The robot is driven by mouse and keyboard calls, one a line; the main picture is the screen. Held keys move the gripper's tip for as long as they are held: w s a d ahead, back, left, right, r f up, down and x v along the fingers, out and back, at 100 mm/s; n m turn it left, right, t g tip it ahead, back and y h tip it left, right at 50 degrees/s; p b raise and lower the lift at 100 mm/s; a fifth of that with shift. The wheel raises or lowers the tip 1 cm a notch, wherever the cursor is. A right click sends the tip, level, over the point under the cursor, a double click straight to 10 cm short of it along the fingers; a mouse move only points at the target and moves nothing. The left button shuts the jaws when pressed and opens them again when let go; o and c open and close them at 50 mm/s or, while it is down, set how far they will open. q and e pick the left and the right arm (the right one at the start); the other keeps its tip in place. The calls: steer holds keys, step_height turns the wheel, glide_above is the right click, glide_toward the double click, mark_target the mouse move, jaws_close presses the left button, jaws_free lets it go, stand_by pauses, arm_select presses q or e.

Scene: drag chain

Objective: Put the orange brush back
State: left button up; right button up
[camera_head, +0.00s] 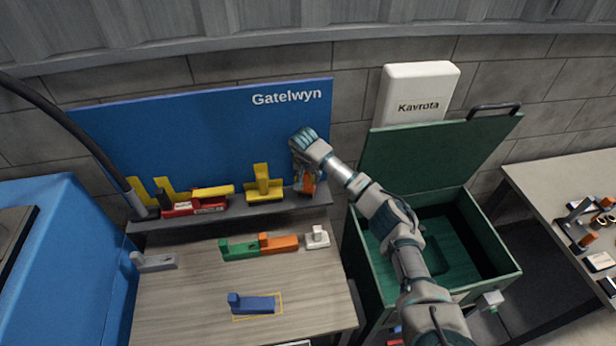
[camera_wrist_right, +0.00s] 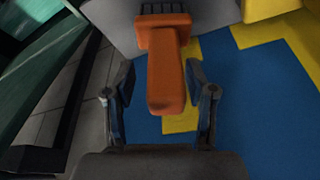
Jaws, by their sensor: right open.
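My right gripper (camera_head: 306,178) is at the right end of the grey shelf, in front of the blue board. An orange brush (camera_head: 309,184) is at its fingers, mostly hidden in the head view. In the right wrist view the brush (camera_wrist_right: 166,78) has dark bristles at the top, toward a grey surface, and its orange handle extends between the spread fingers of the gripper (camera_wrist_right: 161,105). Gaps show on both sides of the handle. My left gripper is not in view.
Yellow holders (camera_head: 264,187) and a red block (camera_head: 196,207) are on the shelf (camera_head: 236,216). Green and orange pieces (camera_head: 239,248), a white piece (camera_head: 316,237), a grey piece (camera_head: 155,262) and a blue piece (camera_head: 254,304) lie on the table. An open green chest (camera_head: 494,246) stands right, under my arm.

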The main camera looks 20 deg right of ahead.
steer(key=b+v, duration=0.2)
steer(key=v, duration=0.9)
steer(key=shift+a, duration=0.15)
steer(key=shift+s, duration=0.1)
